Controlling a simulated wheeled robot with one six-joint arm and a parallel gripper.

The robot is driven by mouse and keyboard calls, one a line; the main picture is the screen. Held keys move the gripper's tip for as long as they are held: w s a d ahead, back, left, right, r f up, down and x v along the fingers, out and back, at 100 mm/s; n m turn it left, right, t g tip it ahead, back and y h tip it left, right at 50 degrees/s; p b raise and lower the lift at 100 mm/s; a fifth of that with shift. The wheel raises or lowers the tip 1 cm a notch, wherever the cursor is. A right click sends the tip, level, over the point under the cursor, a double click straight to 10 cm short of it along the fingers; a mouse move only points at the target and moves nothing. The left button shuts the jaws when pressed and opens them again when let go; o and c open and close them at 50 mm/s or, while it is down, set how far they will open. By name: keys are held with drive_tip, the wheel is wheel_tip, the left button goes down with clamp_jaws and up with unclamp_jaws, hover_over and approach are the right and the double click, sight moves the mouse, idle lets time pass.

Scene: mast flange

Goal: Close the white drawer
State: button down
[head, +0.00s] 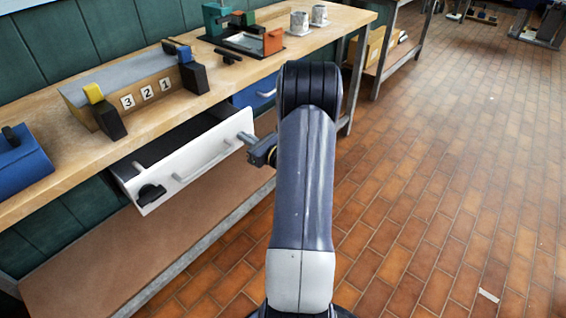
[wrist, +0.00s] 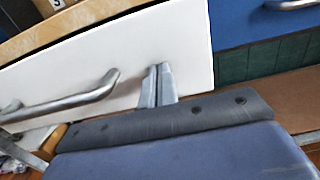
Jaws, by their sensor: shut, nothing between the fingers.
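The white drawer (head: 190,164) hangs open under the wooden workbench, its front pulled out toward the floor side. A metal bar handle (head: 203,160) runs along its front, and a black object (head: 151,194) shows at the front's lower left. My gripper (head: 246,137) is at the right end of the drawer front, fingers toward it. In the wrist view, my gripper (wrist: 160,70) is shut and empty. Its fingertips lie over the white drawer front (wrist: 180,45), right of the handle (wrist: 75,104). Whether they touch the front I cannot tell.
A blue drawer (head: 258,92) sits beside the white one on the right, under the benchtop. The benchtop holds a numbered box (head: 140,95), a green device (head: 217,20) and two mugs (head: 300,22). A lower shelf (head: 130,245) runs beneath.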

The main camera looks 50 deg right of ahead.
drive_tip(key=w, duration=0.3)
drive_tip(key=w+b, duration=0.1)
drive_tip(key=w, duration=0.3)
drive_tip(key=w+a+b, duration=0.1)
drive_tip(key=w, duration=0.3)
drive_tip(key=shift+f, duration=0.1)
drive_tip(key=shift+w+r+b, duration=0.25)
drive_tip(key=shift+b, duration=0.05)
drive_tip(key=shift+r, duration=0.1)
